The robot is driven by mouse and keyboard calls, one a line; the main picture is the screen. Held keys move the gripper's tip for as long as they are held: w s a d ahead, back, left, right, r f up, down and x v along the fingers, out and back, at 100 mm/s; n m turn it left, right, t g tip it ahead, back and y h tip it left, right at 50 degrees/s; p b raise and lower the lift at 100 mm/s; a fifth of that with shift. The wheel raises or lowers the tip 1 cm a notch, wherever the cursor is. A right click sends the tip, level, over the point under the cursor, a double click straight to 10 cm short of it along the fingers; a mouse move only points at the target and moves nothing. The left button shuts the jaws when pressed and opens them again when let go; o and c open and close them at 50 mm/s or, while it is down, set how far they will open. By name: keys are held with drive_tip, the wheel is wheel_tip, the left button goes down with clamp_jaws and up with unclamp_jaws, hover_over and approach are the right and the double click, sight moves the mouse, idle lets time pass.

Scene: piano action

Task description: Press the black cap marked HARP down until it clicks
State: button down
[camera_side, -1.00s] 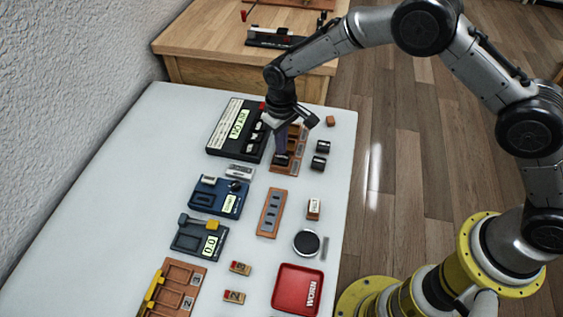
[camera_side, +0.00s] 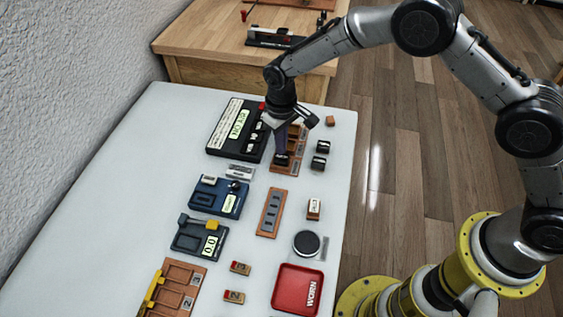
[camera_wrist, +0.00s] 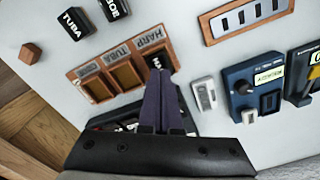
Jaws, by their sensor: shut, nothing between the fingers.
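The black HARP cap (camera_side: 282,160) sits in the near-end slot of an orange-brown wooden rack (camera_side: 292,172) in the side view. In the wrist view a sliver of the black cap (camera_wrist: 151,61) shows beside the label HARP, in the end slot of the rack (camera_wrist: 84,72). My gripper (camera_side: 281,154) points down over that slot. Its dark purple fingers (camera_wrist: 158,72) are together, with nothing between them, and their tips appear to be at the cap's top. The fingers hide most of the cap, so I cannot tell how deep it sits.
Two loose black caps, one marked TUBA (camera_wrist: 73,22), stand beside the rack near a small wooden block (camera_wrist: 30,52). A black box with a display (camera_side: 237,127) stands close on the left. A slotted strip (camera_side: 271,212) and blue device (camera_side: 220,197) lie nearer the camera.

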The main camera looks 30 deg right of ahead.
drive_tip(key=shift+f, duration=0.95)
idle(0.9)
drive_tip(key=shift+r, duration=3.55)
